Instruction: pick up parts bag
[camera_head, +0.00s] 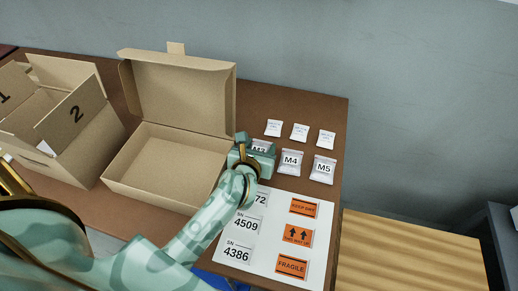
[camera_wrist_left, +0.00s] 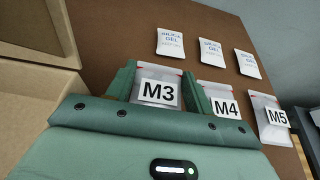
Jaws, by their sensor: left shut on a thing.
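The M3 parts bag (camera_wrist_left: 158,88) is a small clear bag with a white label, seen in the left wrist view between the two green fingers of my left gripper (camera_wrist_left: 160,88). My left gripper (camera_head: 254,150) is shut on it; in the head view it covers most of the bag and only part of the label shows. The M4 bag (camera_head: 291,161) and the M5 bag (camera_head: 323,168) lie in a row to the right of it on the brown table. My right gripper is in neither view.
An open cardboard box (camera_head: 160,168) stands left of my left gripper. A divided box marked 1 and 2 (camera_head: 75,130) is farther left. Several silica gel packets (camera_head: 300,132) lie behind the bags. A white label sheet (camera_head: 270,232) lies in front.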

